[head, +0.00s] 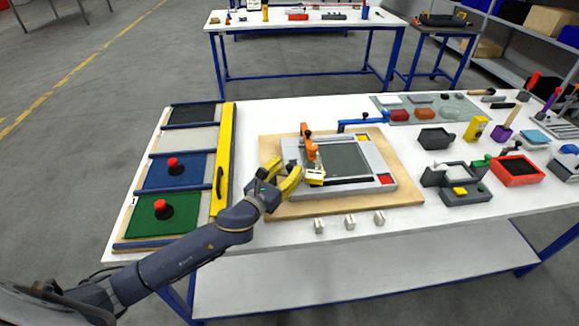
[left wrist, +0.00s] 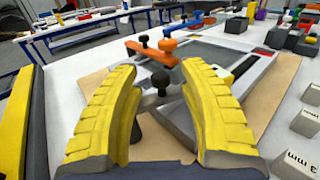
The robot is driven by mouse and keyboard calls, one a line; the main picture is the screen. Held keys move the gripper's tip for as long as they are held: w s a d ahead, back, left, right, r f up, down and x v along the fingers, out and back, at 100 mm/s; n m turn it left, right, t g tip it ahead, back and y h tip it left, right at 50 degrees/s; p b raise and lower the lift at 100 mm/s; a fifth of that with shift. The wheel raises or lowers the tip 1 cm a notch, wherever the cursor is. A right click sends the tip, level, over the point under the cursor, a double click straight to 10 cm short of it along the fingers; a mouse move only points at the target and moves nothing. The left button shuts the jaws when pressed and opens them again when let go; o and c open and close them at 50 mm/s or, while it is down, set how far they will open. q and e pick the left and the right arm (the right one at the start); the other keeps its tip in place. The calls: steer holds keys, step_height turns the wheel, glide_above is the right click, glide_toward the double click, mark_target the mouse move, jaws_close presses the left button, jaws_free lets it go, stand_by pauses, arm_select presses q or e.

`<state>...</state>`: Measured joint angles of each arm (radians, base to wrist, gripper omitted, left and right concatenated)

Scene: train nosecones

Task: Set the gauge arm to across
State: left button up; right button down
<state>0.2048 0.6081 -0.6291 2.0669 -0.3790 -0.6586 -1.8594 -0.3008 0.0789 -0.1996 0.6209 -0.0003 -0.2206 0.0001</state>
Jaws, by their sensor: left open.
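An orange arm (head: 310,148) with black knobs, which looks like the gauge arm, sits on the left part of a grey frame fixture (head: 377,164). In the head view it points from the back edge toward the front. The orange arm (left wrist: 153,51) also shows in the left wrist view, just beyond the fingertips. My left gripper (head: 291,168) is at the fixture's left side, with its yellow fingers spread. Between the fingers in the wrist view (left wrist: 160,66) is a black knob (left wrist: 160,82); whether a finger touches it I cannot tell. My right gripper is not in view.
The fixture lies on a wooden board (head: 400,190). A blue arm (head: 362,122) with a black knob is behind it. Several small pale blocks (head: 350,221) stand in front. A panel with red knobs (head: 173,165) and a yellow bar (head: 223,150) is left. Several tools and trays (head: 517,170) crowd the right.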

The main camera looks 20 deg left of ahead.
arm_select(q)
steer(key=shift+w+d, duration=0.2)
steer(key=shift+w, duration=0.45)
jaws_close()
